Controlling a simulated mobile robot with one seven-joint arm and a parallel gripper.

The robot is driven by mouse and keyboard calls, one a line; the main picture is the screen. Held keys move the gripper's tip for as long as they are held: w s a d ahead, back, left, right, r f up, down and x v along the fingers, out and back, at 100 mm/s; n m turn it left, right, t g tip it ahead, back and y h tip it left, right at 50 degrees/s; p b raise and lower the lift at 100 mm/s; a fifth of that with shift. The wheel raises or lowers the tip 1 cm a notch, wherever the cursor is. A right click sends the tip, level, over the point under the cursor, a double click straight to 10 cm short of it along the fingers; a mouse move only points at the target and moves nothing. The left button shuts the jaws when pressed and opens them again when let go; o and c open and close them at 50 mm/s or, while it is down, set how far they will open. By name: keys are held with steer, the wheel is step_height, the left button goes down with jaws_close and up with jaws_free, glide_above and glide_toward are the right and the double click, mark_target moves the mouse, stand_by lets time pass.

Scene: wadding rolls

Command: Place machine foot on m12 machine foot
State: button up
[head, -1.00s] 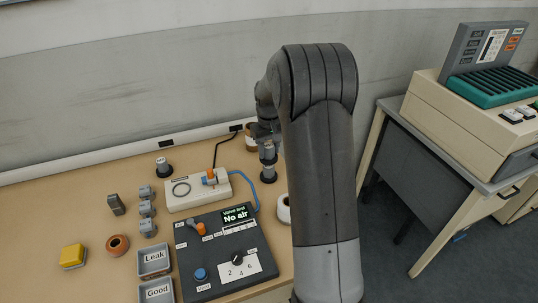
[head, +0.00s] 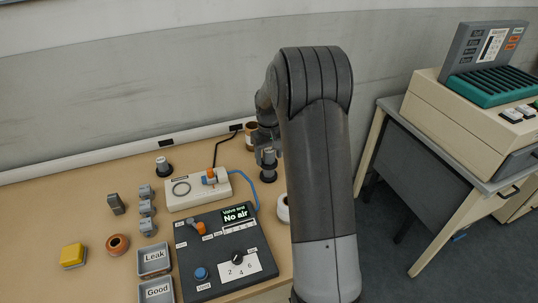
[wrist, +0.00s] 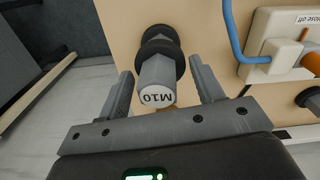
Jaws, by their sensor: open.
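A machine foot with a grey hex stem, black base and white end marked M10 (wrist: 158,78) is in the wrist view. It also shows in the head view (head: 269,158) near the table's right edge. My gripper (wrist: 162,92) is open, with one finger on each side of the stem and gaps visible beside it. No M12 mark is legible.
The cream test fixture (head: 197,190) with a blue hose and the dark valve-test panel (head: 215,262) reading "No air" lie left of my arm. Leak (head: 154,259) and Good (head: 157,291) trays, several grey blocks and a yellow block (head: 73,255) are farther left.

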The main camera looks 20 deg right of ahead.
mark_target(269, 152)
steer(key=shift+r, duration=0.1)
step_height(269, 152, up, 11)
steer(key=s+a+r+t, duration=0.1)
steer(key=s+a+r, duration=0.3)
steer(key=s+r, duration=0.4)
steer(key=s+a+r+m+t, duration=0.1)
steer(key=s+a+t, duration=0.1)
steer(key=s, duration=1.1)
steer(key=s+a+t, duration=0.2)
steer(key=s+a, duration=0.3)
steer(key=s, duration=0.7)
steer(key=shift+s+r+m+t, duration=0.3)
steer(key=shift+s+r+m, duration=0.05)
steer(key=shift+s+m, duration=0.05)
